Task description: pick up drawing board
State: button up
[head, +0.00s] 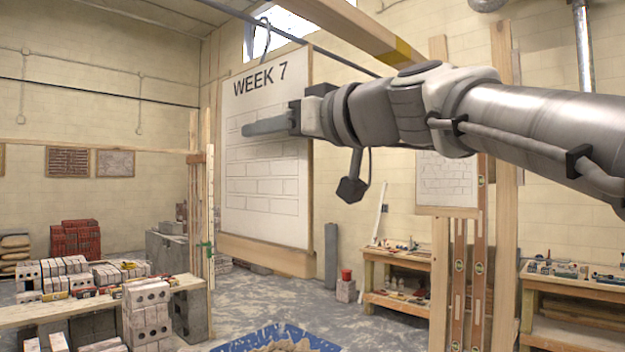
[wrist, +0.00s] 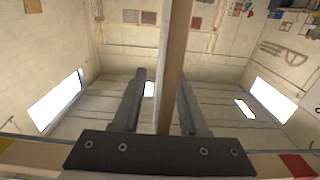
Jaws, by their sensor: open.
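The drawing board (head: 268,190) is a large pale panel marked "WEEK 7" with a brick pattern, hanging upright from a hook near the middle of the head view. My gripper (head: 250,129) is at its upper right part, with one grey finger across its front face; the other finger is hidden there. In the wrist view the board shows edge-on as a narrow upright strip (wrist: 174,60) between the two fingers of my gripper (wrist: 162,80). The fingers are apart, with a gap showing on both sides of the board.
A wooden beam (head: 365,35) runs overhead, close above my arm. Wooden posts (head: 505,180) stand at the right. A workbench (head: 400,290) and a bench with bricks (head: 40,312) stand lower down. A blue tarp (head: 320,345) lies on the floor in front.

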grip_shut()
dwell(1.4)
